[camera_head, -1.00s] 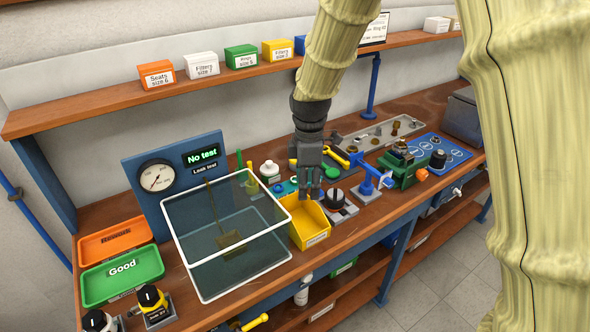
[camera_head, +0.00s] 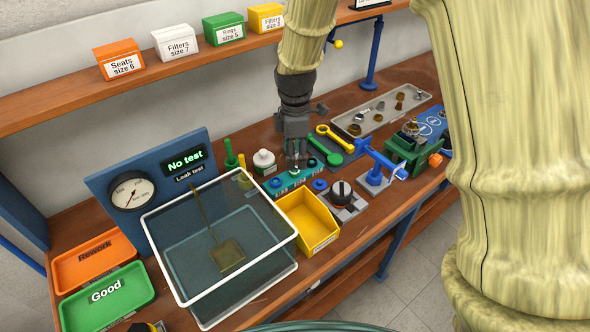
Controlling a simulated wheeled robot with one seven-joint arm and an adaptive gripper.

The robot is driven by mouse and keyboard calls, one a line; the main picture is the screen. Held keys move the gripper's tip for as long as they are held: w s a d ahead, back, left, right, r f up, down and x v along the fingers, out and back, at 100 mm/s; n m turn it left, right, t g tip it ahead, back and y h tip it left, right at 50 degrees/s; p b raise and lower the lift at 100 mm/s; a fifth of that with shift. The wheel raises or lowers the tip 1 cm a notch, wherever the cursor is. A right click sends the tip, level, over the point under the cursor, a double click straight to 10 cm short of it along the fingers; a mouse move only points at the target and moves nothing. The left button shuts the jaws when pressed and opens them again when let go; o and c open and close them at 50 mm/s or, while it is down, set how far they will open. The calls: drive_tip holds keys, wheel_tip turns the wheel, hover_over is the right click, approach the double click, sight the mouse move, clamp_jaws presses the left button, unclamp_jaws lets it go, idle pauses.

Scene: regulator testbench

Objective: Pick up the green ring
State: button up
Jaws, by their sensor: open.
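My gripper (camera_head: 296,160) is open and points down over a teal-green holder (camera_head: 295,181) with small labels along its front. The fingertips are close above the holder's middle, and I cannot tell if they touch it. Small dark blue rings sit on the holder, one at its left (camera_head: 275,183) and one at its right end (camera_head: 311,162). Another blue ring (camera_head: 320,184) lies in front of it. I cannot clearly make out a green ring. The gripper hides part of the holder's middle, and the parts there are too small to tell.
A yellow bin (camera_head: 325,237) stands in front of the holder. A glass-sided water tank (camera_head: 290,240) is to the left.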

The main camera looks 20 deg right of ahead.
sight(295, 171)
drive_tip(key=shift+w+f, duration=0.2)
drive_tip(key=shift+f, duration=0.1)
drive_tip(key=shift+w+a+f, duration=0.1)
drive_tip(key=shift+w+f, duration=1.05)
drive_tip(key=shift+w, duration=0.05)
drive_tip(key=shift+w+f+p, duration=0.15)
drive_tip(key=shift+f+p, duration=0.15)
drive_tip(key=shift+d+f, duration=0.25)
drive_tip(key=shift+f, duration=0.05)
drive_tip(key=shift+s+d+f+p, duration=0.1)
drive_tip(key=shift+s+f+p, duration=0.2)
drive_tip(key=shift+s, duration=0.15)
drive_tip(key=shift+s+f+p, duration=0.15)
drive_tip(key=shift+s+p, duration=0.1)
drive_tip(key=shift+s, duration=0.15)
drive_tip(key=shift+w+f, duration=0.3)
drive_tip(key=shift+f, duration=0.35)
drive_tip(key=shift+w+f, duration=0.25)
drive_tip(key=shift+f, duration=0.35)
drive_tip(key=shift+s+r, duration=0.2)
drive_tip(key=shift+s, duration=0.15)
drive_tip(key=shift+w+f, duration=0.15)
drive_tip(key=shift+w, duration=0.05)
drive_tip(key=c, duration=0.6)
drive_tip(key=shift+c, duration=1)
drive_tip(key=shift+s, duration=0.1)
